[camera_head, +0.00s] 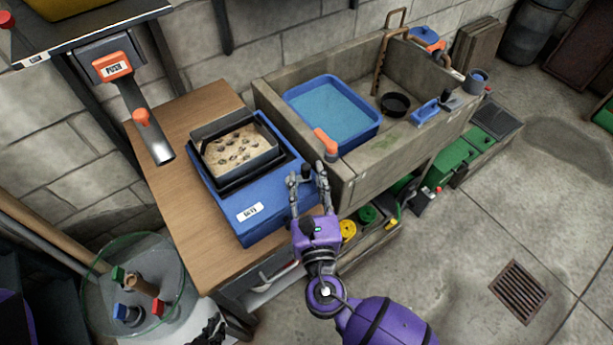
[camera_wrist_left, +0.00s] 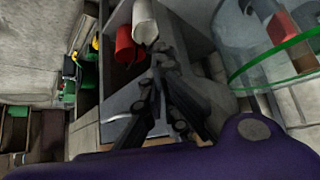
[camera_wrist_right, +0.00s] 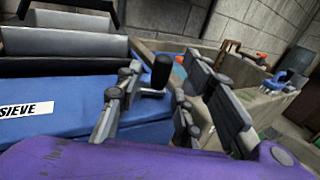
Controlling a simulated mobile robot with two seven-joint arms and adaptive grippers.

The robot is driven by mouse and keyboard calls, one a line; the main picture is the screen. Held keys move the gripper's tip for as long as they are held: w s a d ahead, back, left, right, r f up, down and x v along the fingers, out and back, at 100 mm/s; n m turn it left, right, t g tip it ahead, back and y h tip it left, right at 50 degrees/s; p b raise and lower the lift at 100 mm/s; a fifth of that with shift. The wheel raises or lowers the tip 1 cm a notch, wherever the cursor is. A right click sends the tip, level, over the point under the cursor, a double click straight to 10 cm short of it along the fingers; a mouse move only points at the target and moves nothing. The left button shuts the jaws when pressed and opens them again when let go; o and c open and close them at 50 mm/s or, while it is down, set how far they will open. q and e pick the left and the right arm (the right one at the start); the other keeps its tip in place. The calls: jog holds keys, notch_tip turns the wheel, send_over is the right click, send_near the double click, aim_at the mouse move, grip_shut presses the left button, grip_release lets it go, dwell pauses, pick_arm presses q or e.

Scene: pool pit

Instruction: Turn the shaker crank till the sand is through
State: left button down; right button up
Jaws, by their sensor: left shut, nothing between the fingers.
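The blue shaker (camera_head: 235,210), labelled SIEVE in the right wrist view (camera_wrist_right: 70,124), sits on the wooden bench. Its dark sieve box (camera_head: 212,131) holds tan sand (camera_head: 235,150) with several dark stones on it. The crank's black upright handle (camera_wrist_right: 161,70) stands at the shaker's right side. My right gripper (camera_head: 307,176) is open, with the handle showing between its fingers; it also shows in the right wrist view (camera_wrist_right: 162,80). I cannot tell whether they touch. My left gripper (camera_wrist_left: 158,75) is shut and empty, low by the bench's front; the head view shows only part of it (camera_head: 212,333).
A stone sink (camera_head: 370,175) with a blue basin (camera_head: 373,130) stands close right of my right gripper. An orange-handled tool (camera_head: 325,143) rests on its edge. A glass-topped round stand (camera_head: 180,290) is near my left gripper. Floor at right is clear around a drain (camera_head: 521,290).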

jog(key=shift+w, duration=0.45)
grip_shut()
pick_arm(q)
jog(key=shift+s, duration=0.2)
jog(key=shift+w+r, duration=0.1)
jog(key=shift+w, duration=0.05)
pick_arm(e)
jog(key=shift+y, duration=0.3)
